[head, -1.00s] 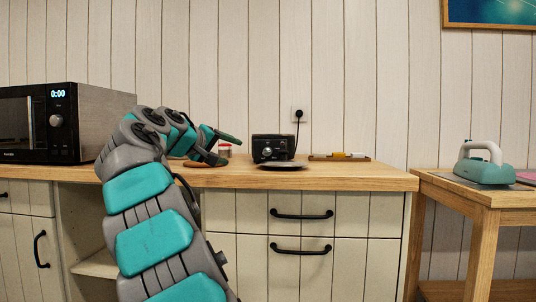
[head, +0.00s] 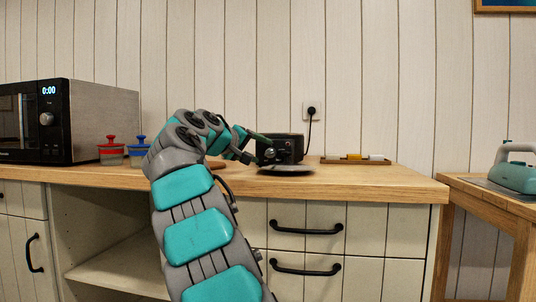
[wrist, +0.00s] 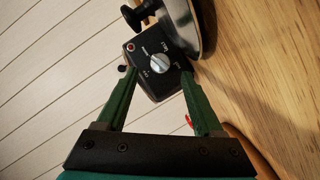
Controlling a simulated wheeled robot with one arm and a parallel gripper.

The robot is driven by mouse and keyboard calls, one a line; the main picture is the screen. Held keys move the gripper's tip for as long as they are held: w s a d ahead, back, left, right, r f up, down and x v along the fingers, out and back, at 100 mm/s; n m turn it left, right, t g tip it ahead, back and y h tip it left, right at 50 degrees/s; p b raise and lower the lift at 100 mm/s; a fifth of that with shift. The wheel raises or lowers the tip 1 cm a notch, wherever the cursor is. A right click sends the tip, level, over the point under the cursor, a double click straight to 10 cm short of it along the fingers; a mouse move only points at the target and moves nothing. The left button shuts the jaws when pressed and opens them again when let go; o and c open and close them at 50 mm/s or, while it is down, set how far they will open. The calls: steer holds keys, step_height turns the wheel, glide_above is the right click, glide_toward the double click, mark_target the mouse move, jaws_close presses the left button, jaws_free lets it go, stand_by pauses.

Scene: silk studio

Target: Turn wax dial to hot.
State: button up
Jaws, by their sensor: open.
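The wax heater is a small black box (head: 292,147) on the wooden counter, with a round metal plate or lid (head: 286,169) low in front of it. In the wrist view its black front panel (wrist: 149,76) carries a silver dial (wrist: 160,61) with small markings around it, too small to read surely. My gripper (wrist: 157,92) is open, its two green fingers reaching toward the panel on either side of the dial. In the head view my gripper (head: 258,148) is at the box's left side, partly hiding the panel. I cannot tell whether the fingers touch it.
A microwave (head: 70,120) stands at the left, with a red-lidded jar (head: 111,152) and a blue-lidded jar (head: 138,152) beside it. A tray (head: 356,160) with small items lies to the right. A cord (head: 308,133) runs to the wall socket. A side table (head: 500,196) holds a teal iron-like tool (head: 514,176).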

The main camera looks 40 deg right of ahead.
mark_target(267, 152)
steer(key=shift+x, duration=2.3)
steer(key=shift+f, duration=0.1)
jaws_close()
